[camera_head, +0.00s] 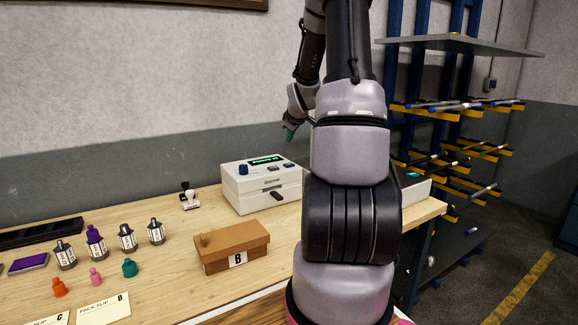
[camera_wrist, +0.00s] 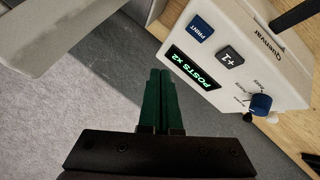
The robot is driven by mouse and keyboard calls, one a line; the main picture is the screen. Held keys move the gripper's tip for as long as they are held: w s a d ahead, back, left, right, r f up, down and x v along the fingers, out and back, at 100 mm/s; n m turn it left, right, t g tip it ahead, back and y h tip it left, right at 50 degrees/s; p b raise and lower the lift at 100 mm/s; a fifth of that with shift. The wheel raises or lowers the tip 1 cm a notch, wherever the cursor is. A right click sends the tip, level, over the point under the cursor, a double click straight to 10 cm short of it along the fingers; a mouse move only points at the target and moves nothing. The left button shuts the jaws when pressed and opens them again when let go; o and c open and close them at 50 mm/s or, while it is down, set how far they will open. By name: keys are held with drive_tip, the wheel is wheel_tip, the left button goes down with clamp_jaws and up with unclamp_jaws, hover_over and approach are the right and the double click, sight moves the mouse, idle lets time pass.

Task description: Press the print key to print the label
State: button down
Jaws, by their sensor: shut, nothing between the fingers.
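The label printer (camera_head: 258,188) is a white box on the bench, with a lit green display (camera_head: 266,161). In the wrist view the display (camera_wrist: 194,68) reads "POSTS X2". The blue print key (camera_wrist: 200,28) is on the printer's top face, beside a dark "+1" key (camera_wrist: 231,57) and a blue knob (camera_wrist: 260,103). My gripper (camera_wrist: 160,72) is shut and empty, with dark green fingers together. It is just left of the display in the wrist view, apart from the print key. In the head view my gripper (camera_head: 289,136) is above and behind the printer.
A brown box (camera_head: 232,247) marked B stands in front of the printer. A stamp (camera_head: 189,196), several bottles (camera_head: 128,238) and coloured caps (camera_head: 130,268) are on the left of the bench. A blue rack (camera_head: 470,47) stands at the right. My arm hides part of the bench.

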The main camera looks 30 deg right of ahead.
sight(290, 165)
drive_tip(key=shift+f, duration=3.55)
drive_tip(key=shift+f, duration=0.4)
drive_tip(key=shift+f, duration=0.45)
drive_tip(key=shift+r, duration=0.9)
drive_tip(key=shift+r, duration=2.5)
